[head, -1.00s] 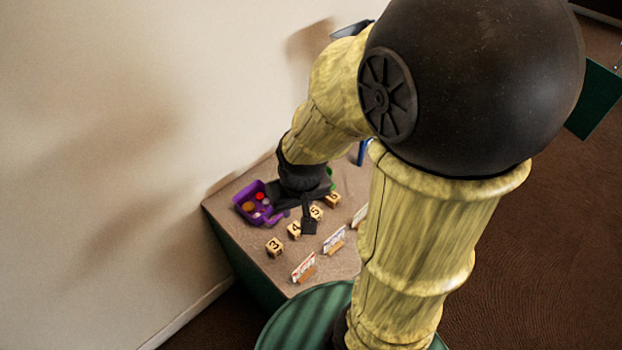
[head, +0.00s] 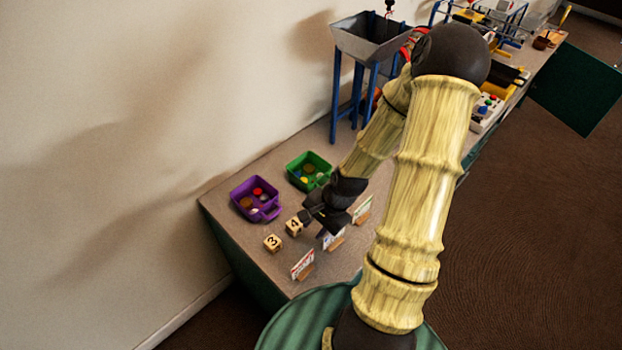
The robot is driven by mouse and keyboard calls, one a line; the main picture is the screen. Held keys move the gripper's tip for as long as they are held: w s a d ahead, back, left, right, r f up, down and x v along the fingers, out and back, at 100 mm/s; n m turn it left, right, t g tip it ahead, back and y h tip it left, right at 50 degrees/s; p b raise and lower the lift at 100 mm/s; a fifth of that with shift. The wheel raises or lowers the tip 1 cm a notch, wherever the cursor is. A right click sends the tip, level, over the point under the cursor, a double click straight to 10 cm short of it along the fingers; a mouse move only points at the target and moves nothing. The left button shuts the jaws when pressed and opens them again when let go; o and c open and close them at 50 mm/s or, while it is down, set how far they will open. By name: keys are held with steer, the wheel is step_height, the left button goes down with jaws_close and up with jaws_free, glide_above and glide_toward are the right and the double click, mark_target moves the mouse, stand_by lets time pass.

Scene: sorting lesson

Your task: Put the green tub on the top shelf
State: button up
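The green tub (head: 291,167) stands on the table beside the purple tub, with a few small coloured pieces inside. My gripper (head: 316,218) is low over the table, in front of the green tub and apart from it, near the numbered blocks. Its fingers are dark and small here, so I cannot tell whether they are open or shut. No top shelf can be made out in this view.
A purple tub (head: 240,190) with small pieces stands to the left. Number blocks 3 (head: 272,243) and 4 (head: 293,227) and several cards (head: 302,266) lie towards the front. A grey hopper on blue legs (head: 369,42) stands behind. More equipment fills the table further right.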

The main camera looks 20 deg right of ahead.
steer(key=w+f+m+t+y, duration=0.1)
steer(key=m, duration=0.2)
steer(key=w+d+f+m+t+y+b, duration=0.1)
steer(key=f+m+t, duration=0.1)
steer(key=m, duration=0.1)
steer(key=w+d+f+m+t, duration=0.1)
steer(key=w+m, duration=0.1)
steer(key=m, duration=0.1)
steer(key=shift+f+t+y+b, duration=0.15)
steer(key=shift+t+y+b, duration=0.15)
steer(key=shift+y+b, duration=0.1)
steer(key=w+d+r+m+t+h+b, duration=0.1)
steer(key=w+d+r+m+t, duration=0.2)
steer(key=d+m+t, duration=0.3)
steer(key=w+d+m, duration=0.1)
steer(key=d+m, duration=0.1)
steer(key=m, duration=0.1)
steer(key=shift+d+m+h, duration=0.25)
steer(key=shift+m+h, duration=0.05)
steer(key=shift+m, duration=0.1)
steer(key=shift+w, duration=0.1)
steer(key=x, duration=1.1)
steer(key=shift+w+a, duration=0.2)
steer(key=shift+w, duration=0.3)
